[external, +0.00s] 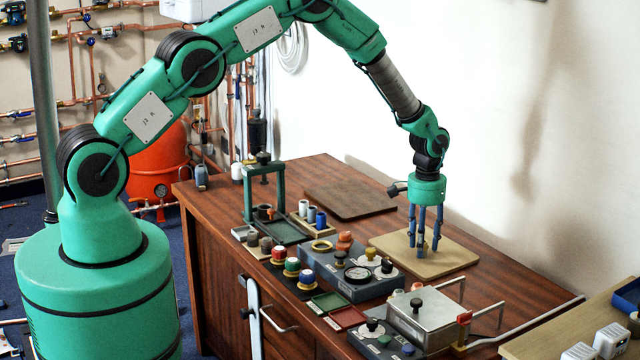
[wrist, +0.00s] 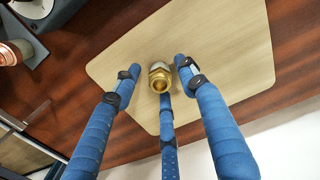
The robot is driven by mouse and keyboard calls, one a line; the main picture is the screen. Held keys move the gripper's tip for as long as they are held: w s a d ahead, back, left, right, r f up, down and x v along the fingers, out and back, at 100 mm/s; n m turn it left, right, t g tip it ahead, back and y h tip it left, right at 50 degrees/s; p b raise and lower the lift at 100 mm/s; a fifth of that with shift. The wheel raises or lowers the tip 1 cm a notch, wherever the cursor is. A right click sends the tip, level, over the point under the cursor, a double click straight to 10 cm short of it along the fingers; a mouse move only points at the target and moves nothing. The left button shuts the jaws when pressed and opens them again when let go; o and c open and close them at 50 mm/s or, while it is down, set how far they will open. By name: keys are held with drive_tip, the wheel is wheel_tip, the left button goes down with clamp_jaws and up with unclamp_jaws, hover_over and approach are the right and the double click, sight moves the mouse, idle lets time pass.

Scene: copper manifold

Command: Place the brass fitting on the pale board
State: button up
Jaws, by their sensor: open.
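The brass fitting (wrist: 159,78) shows in the wrist view over the pale board (wrist: 225,45), between my fingertips. It appears to stand on the board with its round opening facing the camera. My gripper (external: 424,246) is open, its three blue fingers pointing down at the board. The left and right fingers have gaps to the fitting; the third finger is close below it in the picture, and I cannot tell if it touches. In the external view the pale board (external: 450,260) lies on the wooden bench, and I cannot make out the fitting among the fingers.
A grey block (external: 327,268) with a gauge and fittings stands left of the board. A metal box (external: 424,318) with handles stands in front. A dark brown board (external: 350,199) lies behind, bare. The white wall is close on the right.

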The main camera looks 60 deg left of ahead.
wheel_tip(320, 180, up, 12)
drive_tip(key=p, duration=0.2)
idle(0.4)
idle(0.5)
drive_tip(key=s+r+t, duration=0.1)
drive_tip(key=s+r, duration=0.6)
drive_tip(key=r, duration=0.4)
drive_tip(key=s+r+m+t, duration=0.1)
drive_tip(key=s+r, duration=0.6)
drive_tip(key=r, duration=0.5)
drive_tip(key=s+r+t, duration=0.1)
drive_tip(key=s+r, duration=0.6)
drive_tip(key=r, duration=0.4)
drive_tip(key=s+r+t, duration=0.1)
drive_tip(key=s+r, duration=0.2)
drive_tip(key=s, duration=1.2)
drive_tip(key=s+a+r+m+t, duration=0.1)
drive_tip(key=s+r, duration=0.3)
drive_tip(key=s, duration=1.2)
drive_tip(key=shift+t, duration=0.3)
